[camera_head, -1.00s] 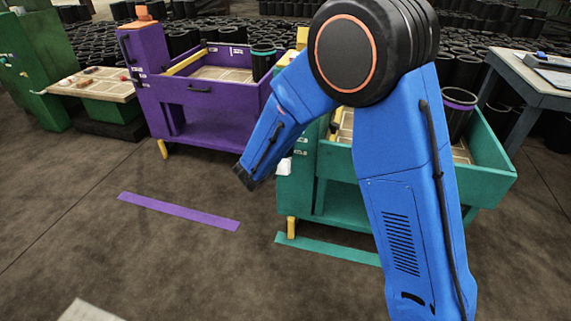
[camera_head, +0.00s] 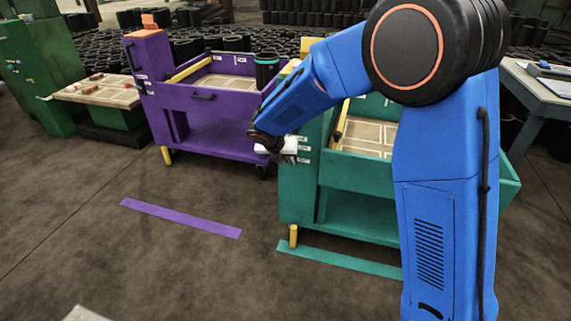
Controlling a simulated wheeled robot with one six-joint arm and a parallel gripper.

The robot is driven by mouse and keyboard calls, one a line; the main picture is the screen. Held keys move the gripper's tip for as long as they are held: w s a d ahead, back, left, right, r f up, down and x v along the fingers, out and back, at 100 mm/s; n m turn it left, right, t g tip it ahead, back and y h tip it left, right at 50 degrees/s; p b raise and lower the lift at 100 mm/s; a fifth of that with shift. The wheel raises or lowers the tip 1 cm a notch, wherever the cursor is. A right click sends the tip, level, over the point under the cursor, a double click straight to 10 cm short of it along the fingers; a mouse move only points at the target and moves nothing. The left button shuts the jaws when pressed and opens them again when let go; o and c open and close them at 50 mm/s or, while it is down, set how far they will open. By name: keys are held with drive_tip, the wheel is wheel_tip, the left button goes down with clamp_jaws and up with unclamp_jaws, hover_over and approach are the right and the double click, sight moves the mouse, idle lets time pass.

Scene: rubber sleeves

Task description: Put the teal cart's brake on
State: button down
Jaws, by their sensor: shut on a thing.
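The teal cart (camera_head: 357,178) stands right of centre, partly hidden behind my blue arm. Its left end post has small white labels (camera_head: 304,150) and a yellow foot (camera_head: 293,236). My gripper (camera_head: 290,157), white and grey, is at the left side of this post, about level with the labels. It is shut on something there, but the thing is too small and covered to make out. I cannot see the brake's control or tell its position. The post's top is mostly hidden by my arm.
A purple cart (camera_head: 215,135) stands to the left, close behind my forearm, with a dark cylinder (camera_head: 266,70) at its right corner. A green station (camera_head: 115,117) stands farther left. A table (camera_head: 548,84) is at right. The floor in front, with purple and teal strips (camera_head: 340,259), is clear.

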drive_tip(key=shift+w+r, duration=0.1)
drive_tip(key=shift+r, duration=0.05)
idle(0.4)
drive_tip(key=c, duration=1.5)
unclamp_jaws()
drive_tip(key=v, duration=1.7)
drive_tip(key=shift+w+d+r, duration=0.1)
drive_tip(key=shift+r, duration=0.2)
drive_tip(key=shift+d, duration=0.1)
